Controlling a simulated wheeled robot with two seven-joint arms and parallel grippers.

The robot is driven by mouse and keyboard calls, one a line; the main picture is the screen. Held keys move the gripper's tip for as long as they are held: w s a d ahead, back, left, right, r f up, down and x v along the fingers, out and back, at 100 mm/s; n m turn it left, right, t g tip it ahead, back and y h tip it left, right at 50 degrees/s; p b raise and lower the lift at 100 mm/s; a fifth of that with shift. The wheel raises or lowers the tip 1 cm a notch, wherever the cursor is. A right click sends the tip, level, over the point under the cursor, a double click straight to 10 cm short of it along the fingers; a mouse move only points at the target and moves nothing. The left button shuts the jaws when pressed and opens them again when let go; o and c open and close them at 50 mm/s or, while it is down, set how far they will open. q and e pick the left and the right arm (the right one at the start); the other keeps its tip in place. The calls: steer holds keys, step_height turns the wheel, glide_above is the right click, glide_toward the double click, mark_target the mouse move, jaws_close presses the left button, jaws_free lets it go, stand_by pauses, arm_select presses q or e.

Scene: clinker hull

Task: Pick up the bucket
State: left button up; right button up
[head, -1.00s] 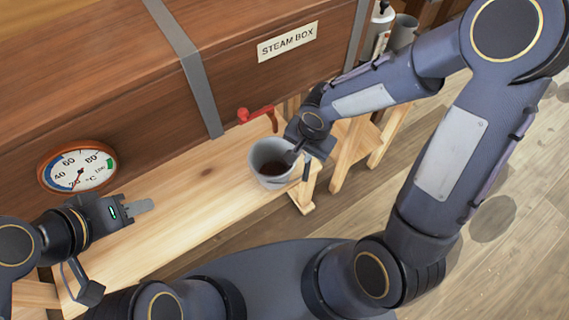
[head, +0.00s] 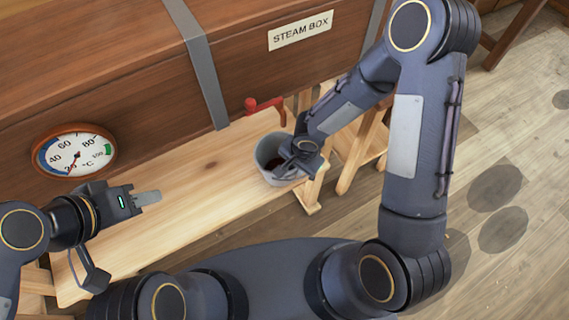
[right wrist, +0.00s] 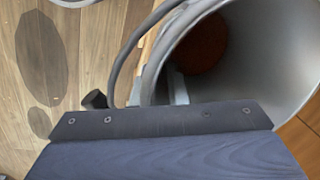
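The grey bucket (head: 264,156), with dark brown contents, stands upright near the right end of the wooden bench. In the right wrist view its inner wall (right wrist: 265,55) fills the upper right, and its curved handle (right wrist: 128,55) shows to the left of the rim. My right gripper (head: 291,166) is at the bucket's near right rim. In the wrist view its light fingers (right wrist: 158,90) lie on either side of the rim; their grip is largely hidden behind the gripper body.
The wooden steam box (head: 130,75) stands behind the bench (head: 195,205), with a dial thermometer (head: 75,155) on its front. A red valve (head: 265,107) sticks out just behind the bucket. The bench between my left gripper and the bucket is clear.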

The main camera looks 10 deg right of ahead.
jaws_close()
steer(key=shift+r, duration=0.25)
